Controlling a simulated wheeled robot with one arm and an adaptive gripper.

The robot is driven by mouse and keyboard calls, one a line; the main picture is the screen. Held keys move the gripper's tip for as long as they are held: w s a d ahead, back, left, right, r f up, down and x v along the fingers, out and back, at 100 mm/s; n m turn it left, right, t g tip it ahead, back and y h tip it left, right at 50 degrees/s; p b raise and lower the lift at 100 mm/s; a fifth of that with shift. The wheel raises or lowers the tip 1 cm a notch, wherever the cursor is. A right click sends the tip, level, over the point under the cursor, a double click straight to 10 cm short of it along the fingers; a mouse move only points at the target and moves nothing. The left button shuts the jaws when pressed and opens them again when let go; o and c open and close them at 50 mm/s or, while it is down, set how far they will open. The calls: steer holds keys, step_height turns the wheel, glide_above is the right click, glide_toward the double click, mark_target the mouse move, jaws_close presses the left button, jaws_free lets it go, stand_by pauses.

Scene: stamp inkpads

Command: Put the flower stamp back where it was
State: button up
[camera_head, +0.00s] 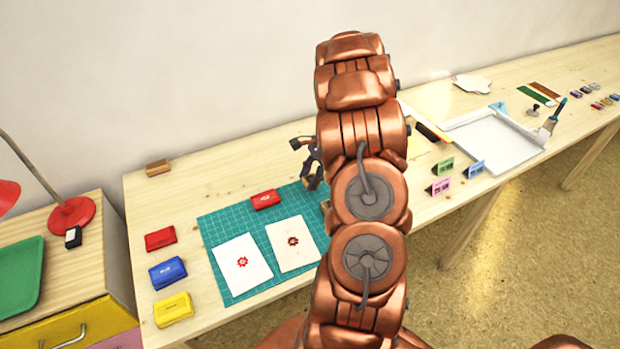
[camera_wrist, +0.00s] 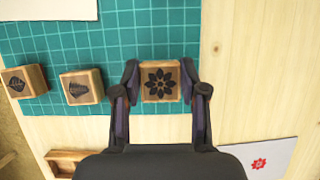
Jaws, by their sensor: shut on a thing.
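The flower stamp (camera_wrist: 160,80) is a small wooden block with a dark flower on its top face. In the wrist view my gripper (camera_wrist: 160,70) is shut on it, one finger on each side. The stamp shows over the green mat (camera_wrist: 115,50) near its corner; I cannot tell whether it touches the mat. Two more wooden stamps, one with a shell-like mark (camera_wrist: 82,87) and another (camera_wrist: 23,82), stand to its left in a row.
A red inkpad (camera_head: 265,199) and two cards with flower prints, left (camera_head: 243,263) and right (camera_head: 293,241), lie on the mat. Red (camera_head: 160,238), blue (camera_head: 167,272) and yellow (camera_head: 173,309) inkpads sit left of it. A white tray (camera_head: 490,145) stands farther right.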

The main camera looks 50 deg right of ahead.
steer(key=shift+f, duration=0.65)
steer(key=shift+f, duration=0.2)
steer(key=o, duration=1)
steer(key=shift+c, duration=0.2)
steer(key=shift+r, duration=0.15)
